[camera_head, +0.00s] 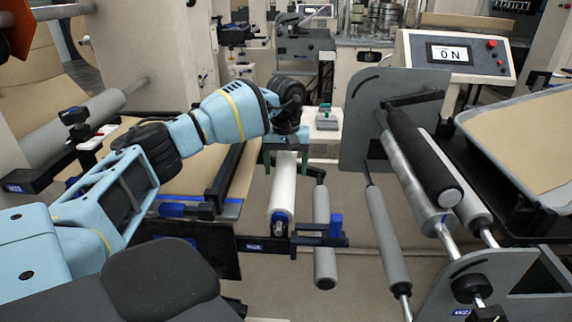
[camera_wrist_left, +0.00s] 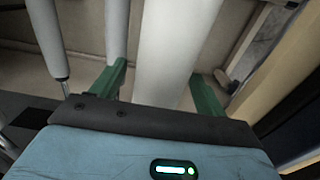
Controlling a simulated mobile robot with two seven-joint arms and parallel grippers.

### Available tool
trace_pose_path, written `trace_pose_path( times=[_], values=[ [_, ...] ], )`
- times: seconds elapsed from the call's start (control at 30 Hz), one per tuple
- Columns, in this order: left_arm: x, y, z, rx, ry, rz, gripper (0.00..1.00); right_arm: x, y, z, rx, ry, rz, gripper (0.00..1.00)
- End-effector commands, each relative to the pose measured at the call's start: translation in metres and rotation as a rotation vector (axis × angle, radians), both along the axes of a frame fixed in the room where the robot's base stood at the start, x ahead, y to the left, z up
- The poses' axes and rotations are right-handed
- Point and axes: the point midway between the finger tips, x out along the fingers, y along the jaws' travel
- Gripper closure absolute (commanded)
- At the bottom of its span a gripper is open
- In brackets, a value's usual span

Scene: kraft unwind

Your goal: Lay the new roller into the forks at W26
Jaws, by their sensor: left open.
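A white roller (camera_head: 283,190) runs away from me in the middle of the head view. Its near end sits at a blue-and-black fork holder (camera_head: 281,226) on a dark crossbar. A small label (camera_head: 254,247) on that bar is too small to read surely. My left gripper (camera_head: 286,147) is over the roller's far part, with the far end hidden behind it. In the left wrist view its green fingers (camera_wrist_left: 162,90) are open, one on each side of the white roller (camera_wrist_left: 172,50). I cannot tell whether they touch it. My right gripper is not in view.
Grey rollers (camera_head: 323,230) and (camera_head: 386,235) run beside the white one on the right. A black roller (camera_head: 422,155) lies between grey side plates (camera_head: 372,115). A control panel (camera_head: 455,55) reads 0 N. A brown-surfaced table (camera_head: 200,165) stands left.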

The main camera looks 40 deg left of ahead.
Motion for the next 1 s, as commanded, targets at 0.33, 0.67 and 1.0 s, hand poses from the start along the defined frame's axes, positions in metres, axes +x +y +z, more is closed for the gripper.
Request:
trace_pose_path(
  times=[0.33, 0.67, 1.0],
  values=[
    [0.001, 0.000, 0.043, -0.002, -0.006, 0.000, 0.26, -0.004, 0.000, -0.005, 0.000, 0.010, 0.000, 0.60],
    [0.001, 0.000, 0.078, -0.002, -0.006, -0.001, 0.26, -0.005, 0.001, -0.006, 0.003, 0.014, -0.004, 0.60],
    [0.001, 0.000, 0.080, -0.001, -0.005, 0.000, 0.26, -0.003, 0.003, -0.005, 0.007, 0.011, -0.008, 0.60]
  ],
)
